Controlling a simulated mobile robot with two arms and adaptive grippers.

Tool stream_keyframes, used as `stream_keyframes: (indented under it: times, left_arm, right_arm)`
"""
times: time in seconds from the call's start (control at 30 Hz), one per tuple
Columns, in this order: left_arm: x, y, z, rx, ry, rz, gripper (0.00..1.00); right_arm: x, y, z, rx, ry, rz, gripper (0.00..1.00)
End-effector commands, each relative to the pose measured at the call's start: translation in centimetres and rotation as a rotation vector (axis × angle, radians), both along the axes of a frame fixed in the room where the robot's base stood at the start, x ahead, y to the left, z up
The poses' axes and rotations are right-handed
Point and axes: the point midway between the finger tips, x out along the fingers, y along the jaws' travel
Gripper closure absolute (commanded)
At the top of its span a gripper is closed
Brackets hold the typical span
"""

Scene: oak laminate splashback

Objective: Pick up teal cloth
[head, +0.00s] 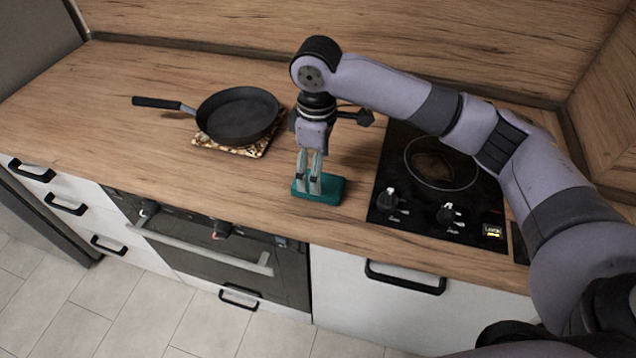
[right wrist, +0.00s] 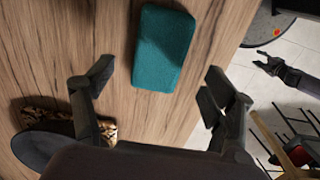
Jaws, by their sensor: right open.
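The teal cloth (head: 331,190) is a folded, rounded block lying flat on the wooden counter near its front edge, left of the hob. In the right wrist view the cloth (right wrist: 164,48) lies beyond the fingertips, between their lines. My right gripper (head: 309,188) points down over the cloth in the head view, its fingers covering part of it. In the right wrist view my right gripper (right wrist: 158,88) has its fingers wide apart with nothing between them. My left gripper (right wrist: 263,60) shows small at the right of that view, above the floor, with its fingers apart; the head view does not show it.
A black frying pan (head: 237,116) stands on a patterned trivet (head: 247,149) left of my right gripper, its handle pointing left. A black hob (head: 441,205) with knobs lies to the right, partly under my right arm. The counter (head: 160,86) is otherwise largely clear.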

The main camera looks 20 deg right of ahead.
Motion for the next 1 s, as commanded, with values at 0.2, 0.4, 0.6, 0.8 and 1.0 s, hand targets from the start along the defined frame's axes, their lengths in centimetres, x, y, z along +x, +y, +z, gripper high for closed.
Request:
stream_keyframes:
  times: [0.2,0.4,0.6,0.8,1.0]
  left_arm:
    - [-0.3,-0.2,0.8,-0.003,0.007,0.002,0.60]
    - [-2.0,-0.3,0.9,-0.003,0.030,0.002,0.60]
    - [-2.3,-0.3,0.9,-0.002,0.035,0.002,0.60]
    - [-1.9,-0.3,0.9,-0.002,0.030,0.002,0.60]
    - [-1.4,-0.4,0.9,-0.004,0.022,0.002,0.60]
  right_arm:
    - [-0.1,-0.3,-2.5,-0.003,0.004,-0.002,0.22]
    - [-0.1,-0.3,-5.0,-0.001,0.002,0.000,0.22]
    - [0.0,-0.3,-5.3,-0.001,-0.001,0.000,0.22]
    - [0.0,-0.3,-5.3,-0.001,0.001,0.000,0.32]
    - [0.0,-0.3,-5.2,-0.001,0.001,0.001,0.45]
